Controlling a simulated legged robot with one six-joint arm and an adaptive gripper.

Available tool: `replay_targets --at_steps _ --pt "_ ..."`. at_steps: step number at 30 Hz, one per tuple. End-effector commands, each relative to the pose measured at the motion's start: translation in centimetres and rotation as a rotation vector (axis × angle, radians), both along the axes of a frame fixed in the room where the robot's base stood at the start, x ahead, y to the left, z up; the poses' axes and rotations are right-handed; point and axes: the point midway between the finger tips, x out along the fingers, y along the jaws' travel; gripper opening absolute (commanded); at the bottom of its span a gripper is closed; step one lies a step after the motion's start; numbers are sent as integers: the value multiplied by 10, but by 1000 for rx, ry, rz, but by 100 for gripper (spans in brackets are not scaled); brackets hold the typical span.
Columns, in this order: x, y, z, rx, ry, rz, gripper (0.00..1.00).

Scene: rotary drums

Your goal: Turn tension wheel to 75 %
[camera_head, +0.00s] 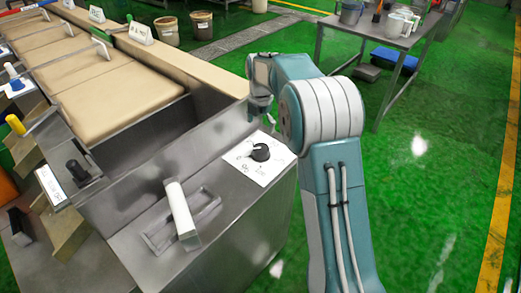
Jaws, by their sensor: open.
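The tension wheel looks to be the black round knob (260,153) on a white dial plate (252,166) on top of the steel housing. The plate's marks are too small to read, so I cannot tell the setting. My gripper (262,108) is open, above and behind the knob in the picture, near the housing's right edge. It is apart from the knob and holds nothing. My arm link partly hides the gripper and the space to its right.
A white handle on a steel bracket (182,213) stands left of the knob. Levers with yellow (16,124) and black grips are at far left. A table with containers (375,32) is at back right. Green floor is free at right.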

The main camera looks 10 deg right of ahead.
Motion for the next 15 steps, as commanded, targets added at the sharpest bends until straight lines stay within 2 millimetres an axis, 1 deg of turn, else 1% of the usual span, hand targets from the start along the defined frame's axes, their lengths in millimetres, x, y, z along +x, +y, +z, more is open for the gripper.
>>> replay_targets --at_steps 5,7,15 --pt "2 0 -10 0 5 22 100" --pt "2 0 -18 0 6 21 100" --pt "2 0 -67 1 7 20 100"
